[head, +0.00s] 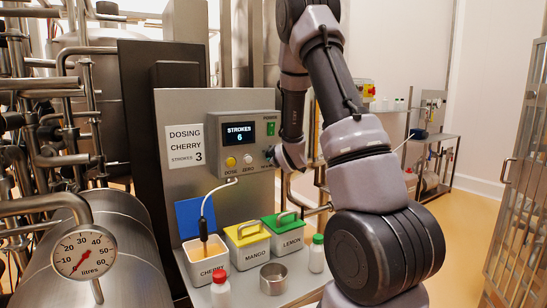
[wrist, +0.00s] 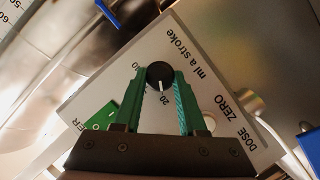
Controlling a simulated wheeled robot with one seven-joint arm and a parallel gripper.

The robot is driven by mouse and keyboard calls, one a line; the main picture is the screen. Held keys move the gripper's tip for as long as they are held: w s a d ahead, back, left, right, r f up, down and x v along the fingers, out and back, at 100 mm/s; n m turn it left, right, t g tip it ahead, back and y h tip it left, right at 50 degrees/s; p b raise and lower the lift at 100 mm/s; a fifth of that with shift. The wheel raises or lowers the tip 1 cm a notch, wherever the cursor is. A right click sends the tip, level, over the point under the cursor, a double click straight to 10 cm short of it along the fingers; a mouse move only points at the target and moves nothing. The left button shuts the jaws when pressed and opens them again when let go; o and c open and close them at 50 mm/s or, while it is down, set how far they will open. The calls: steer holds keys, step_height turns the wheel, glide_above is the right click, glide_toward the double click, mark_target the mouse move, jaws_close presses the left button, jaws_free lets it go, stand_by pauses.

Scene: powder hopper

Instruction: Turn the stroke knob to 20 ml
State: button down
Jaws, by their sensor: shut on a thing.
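The stroke knob (wrist: 160,74) is round and black with a white pointer line, on the face of the grey control box (wrist: 100,93). The pointer lies toward the printed 20. A partly cut 40 shows to its left, and "ml a stroke" is printed to its right. My gripper (wrist: 160,77) has its green fingers on both sides of the knob, shut on it. In the head view my gripper (head: 283,157) is at the lower right of the control box (head: 246,172), and the knob is hidden there.
The box has a STROKES 6 display (head: 240,134), yellow DOSE button (head: 231,162), white ZERO button (head: 248,159) and green power switch (head: 271,128). A sign (head: 186,147) reads cherry, strokes 3. Below stand cherry (head: 207,272), mango (head: 254,256) and lemon (head: 290,242) bins and a metal cup (head: 273,279).

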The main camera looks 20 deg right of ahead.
steer(key=shift+c, duration=2.4)
jaws_free()
steer(key=shift+s, duration=0.1)
steer(key=v, duration=1)
steer(key=shift+s, duration=0.3)
steer(key=shift+r, duration=0.2)
steer(key=s+a+r+m+g, duration=0.3)
steer(key=s+r+m+g, duration=0.1)
steer(key=s+r+m, duration=0.4)
steer(key=s+a+r+m+g+y, duration=0.1)
steer(key=s+a+r+m+g, duration=0.1)
steer(key=s, duration=0.8)
steer(key=s+a+r+m+g+y, duration=0.2)
steer(key=s+a, duration=0.3)
steer(key=s, duration=0.6)
steer(key=shift+r+y, duration=0.3)
steer(key=shift+r, duration=0.4)
